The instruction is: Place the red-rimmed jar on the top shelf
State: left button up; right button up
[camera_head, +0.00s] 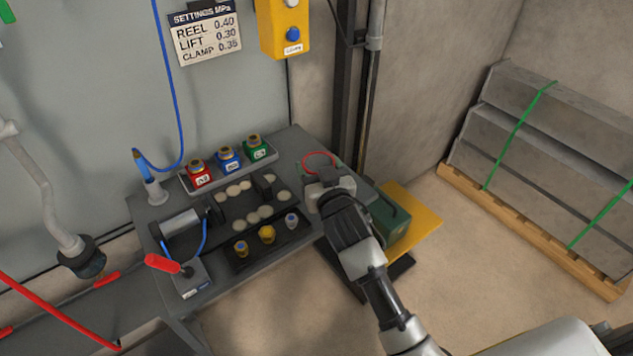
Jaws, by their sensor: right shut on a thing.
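The red-rimmed jar shows as a thin red ring (319,156) at the right end of the grey bench. Its body is mostly hidden behind my right gripper (325,180), which is shut on it. I cannot tell from this view whether the jar touches the bench. I cannot tell whether this is the top shelf. My left gripper is not in view.
The bench (143,212) carries pale discs, a black rack (268,248) with small fittings, a red-handled lever (163,263) and a blue hose. A green box (386,220) sits beside my right arm. Strapped grey blocks (540,130) stand on a pallet at right.

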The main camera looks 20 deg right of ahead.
jog(key=shift+w+f, duration=0.1)
jog(key=shift+f, duration=1.95)
jog(key=shift+b, duration=0.3)
jog(key=o, duration=0.9)
jog(key=shift+f, duration=0.15)
jog(key=shift+r, duration=0.25)
jog(key=s, duration=1.2)
jog(key=shift+d, duration=0.2)
jog(key=shift+f, duration=0.15)
